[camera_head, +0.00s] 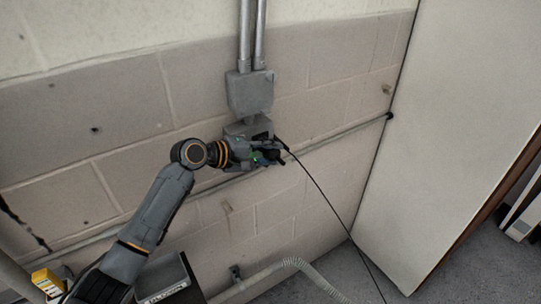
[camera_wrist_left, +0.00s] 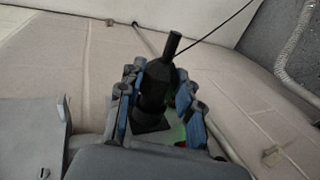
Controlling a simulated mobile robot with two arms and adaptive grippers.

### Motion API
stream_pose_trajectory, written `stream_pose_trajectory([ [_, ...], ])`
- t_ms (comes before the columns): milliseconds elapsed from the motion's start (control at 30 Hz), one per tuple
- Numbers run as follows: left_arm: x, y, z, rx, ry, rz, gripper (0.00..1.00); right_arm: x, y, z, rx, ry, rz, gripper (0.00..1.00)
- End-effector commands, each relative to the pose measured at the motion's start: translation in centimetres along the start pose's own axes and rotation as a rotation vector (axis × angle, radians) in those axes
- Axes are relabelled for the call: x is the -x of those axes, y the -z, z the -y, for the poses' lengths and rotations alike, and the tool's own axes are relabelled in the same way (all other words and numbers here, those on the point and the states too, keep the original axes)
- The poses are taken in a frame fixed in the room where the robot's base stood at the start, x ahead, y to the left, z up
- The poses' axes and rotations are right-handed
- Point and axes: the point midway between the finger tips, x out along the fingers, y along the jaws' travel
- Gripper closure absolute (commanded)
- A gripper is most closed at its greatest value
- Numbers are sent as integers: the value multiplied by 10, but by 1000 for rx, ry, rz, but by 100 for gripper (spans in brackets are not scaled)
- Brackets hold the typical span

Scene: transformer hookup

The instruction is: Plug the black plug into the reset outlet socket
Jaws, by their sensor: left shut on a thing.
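My left gripper (camera_head: 270,155) is at the wall, just in front of and below the small grey outlet box (camera_head: 247,128). In the left wrist view, its blue-padded fingers (camera_wrist_left: 162,100) are shut on the black plug (camera_wrist_left: 155,84), one on each side. The plug's thin black cable (camera_head: 321,190) leaves its back end and hangs down to the right. A green glow and a small red spot show beside the plug's base in the wrist view. The gripper hides most of the outlet's face, so I cannot tell whether the plug touches the socket. My right gripper is out of view.
A larger grey box (camera_head: 250,93) with two vertical conduits (camera_head: 252,35) is above the outlet. A horizontal pipe (camera_head: 335,136) runs along the block wall. A pale panel (camera_head: 455,120) stands at right. A yellow object (camera_head: 47,281) and a grey box (camera_head: 165,279) are at lower left.

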Motion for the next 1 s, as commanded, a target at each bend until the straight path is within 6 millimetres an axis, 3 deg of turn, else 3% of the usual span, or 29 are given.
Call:
stream_pose_trajectory([
  [1000,1,21,-2,-1,-3,-3,93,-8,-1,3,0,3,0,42],
])
